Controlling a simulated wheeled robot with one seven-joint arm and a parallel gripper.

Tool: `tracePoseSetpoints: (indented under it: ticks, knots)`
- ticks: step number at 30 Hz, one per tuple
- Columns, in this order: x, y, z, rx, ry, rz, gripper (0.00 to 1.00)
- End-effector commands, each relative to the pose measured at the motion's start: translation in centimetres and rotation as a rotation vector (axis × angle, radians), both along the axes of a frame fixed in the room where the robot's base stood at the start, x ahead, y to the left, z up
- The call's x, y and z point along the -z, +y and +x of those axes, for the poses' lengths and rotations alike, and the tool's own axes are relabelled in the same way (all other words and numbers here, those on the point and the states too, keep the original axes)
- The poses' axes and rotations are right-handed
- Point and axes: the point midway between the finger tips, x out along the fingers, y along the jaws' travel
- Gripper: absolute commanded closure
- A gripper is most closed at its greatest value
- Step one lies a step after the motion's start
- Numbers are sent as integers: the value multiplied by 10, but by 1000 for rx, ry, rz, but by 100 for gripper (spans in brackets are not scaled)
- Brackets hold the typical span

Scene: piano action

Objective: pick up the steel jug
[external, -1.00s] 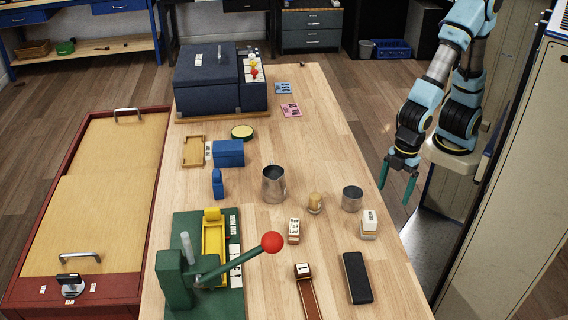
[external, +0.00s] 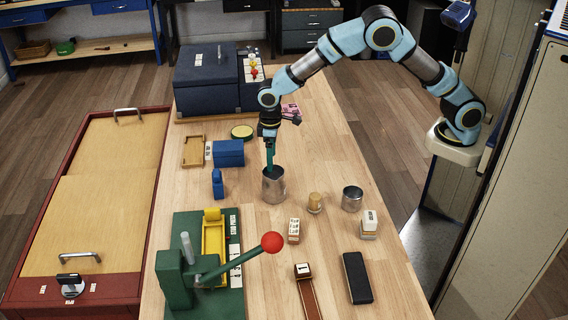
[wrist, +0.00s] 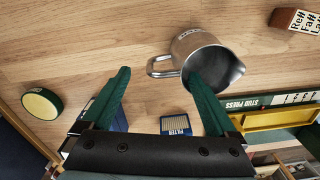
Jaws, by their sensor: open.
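The steel jug (external: 273,186) stands upright on the wooden table in the external view. It also shows in the wrist view (wrist: 197,45), with its handle on the left side and its open mouth facing the camera. My gripper (external: 270,158) is above the jug, pointing down. In the wrist view my gripper (wrist: 163,80) is open, with its green fingers wide apart. One finger overlaps the jug's mouth and the other is off to the left of the handle. The handle lies between the two fingers in the picture. I cannot tell whether any finger touches the jug.
A blue box (external: 229,153) and a small blue object (external: 217,184) are left of the jug.

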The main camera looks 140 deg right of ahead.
Motion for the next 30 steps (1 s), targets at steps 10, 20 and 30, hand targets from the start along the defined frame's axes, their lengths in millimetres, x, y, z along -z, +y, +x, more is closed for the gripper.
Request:
tracePoseSetpoints:
  ticks: [10, 20, 30]
  knots:
    - [29, 0, 2, 0, 1, 2, 7]
    - [69, -1, 5, -1, -1, 0, 7]
    - [72, -1, 5, -1, -2, -1, 16]
